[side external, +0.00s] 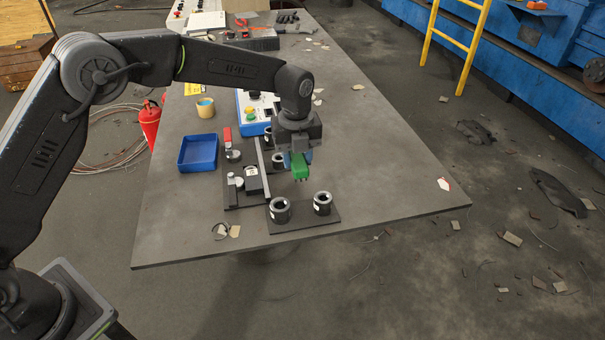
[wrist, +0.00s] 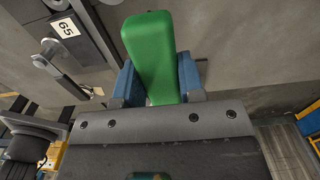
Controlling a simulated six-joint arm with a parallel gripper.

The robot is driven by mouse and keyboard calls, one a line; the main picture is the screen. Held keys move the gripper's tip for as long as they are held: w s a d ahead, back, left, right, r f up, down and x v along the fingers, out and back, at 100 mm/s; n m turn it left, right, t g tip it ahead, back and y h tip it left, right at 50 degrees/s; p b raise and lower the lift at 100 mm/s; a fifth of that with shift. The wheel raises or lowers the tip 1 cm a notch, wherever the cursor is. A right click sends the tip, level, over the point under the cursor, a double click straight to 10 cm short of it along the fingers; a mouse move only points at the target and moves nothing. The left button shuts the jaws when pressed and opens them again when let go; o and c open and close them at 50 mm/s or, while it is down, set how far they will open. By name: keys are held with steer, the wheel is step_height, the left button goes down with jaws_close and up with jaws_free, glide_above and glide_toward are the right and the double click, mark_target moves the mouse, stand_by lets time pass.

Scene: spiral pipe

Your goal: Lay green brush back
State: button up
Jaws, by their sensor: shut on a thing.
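The green brush (side external: 299,167) is in my gripper (side external: 297,158), which is shut on it above the table, just behind the black cylinders in the side view. In the wrist view the brush (wrist: 150,55) shows as a long green block between two blue fingers of my gripper (wrist: 155,78). Its lower end and any bristles are hard to make out. In the side view the brush hangs below the fingers; I cannot tell whether it touches anything.
A black base plate (side external: 331,215) carries two black hollow cylinders (side external: 280,210) and (side external: 322,203). A clamp fixture (side external: 250,180) stands left of my gripper. The table's right side is mostly clear.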

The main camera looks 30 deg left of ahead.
mark_target(303, 186)
steer(key=shift+w+d+f, duration=0.15)
steer(key=shift+d+f, duration=0.25)
steer(key=shift+d, duration=0.3)
steer(key=shift+f, duration=2)
steer(key=shift+f, duration=0.1)
steer(key=shift+f, duration=0.1)
steer(key=o, duration=0.9)
